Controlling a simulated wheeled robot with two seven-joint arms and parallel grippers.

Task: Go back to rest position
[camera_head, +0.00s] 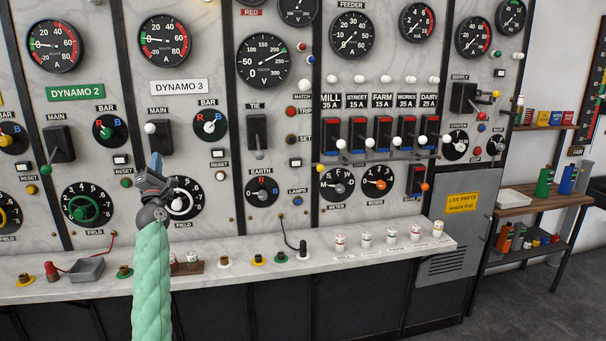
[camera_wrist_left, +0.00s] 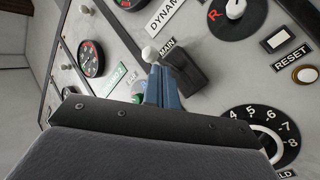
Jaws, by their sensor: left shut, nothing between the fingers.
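My left gripper (camera_head: 154,170) is raised in front of the Dynamo 3 panel, at the end of my green-sleeved arm. Its blue fingers are shut with nothing between them. In the head view it sits below the black MAIN switch (camera_head: 157,137) with its white knob, and up and left of the Dynamo 3 field dial (camera_head: 182,199), whose left part it covers. In the left wrist view the blue fingers (camera_wrist_left: 160,88) appear just beside the MAIN switch (camera_wrist_left: 184,72); I cannot tell whether they touch the panel. My right gripper is not in view.
A pale counter (camera_head: 320,255) runs below the panels, carrying a grey tray (camera_head: 86,269), coloured terminals and several small labelled pots (camera_head: 391,234). A grey LIVE PARTS cabinet (camera_head: 462,215) and a wooden shelf unit (camera_head: 530,203) stand at the right. Open floor shows at lower right.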

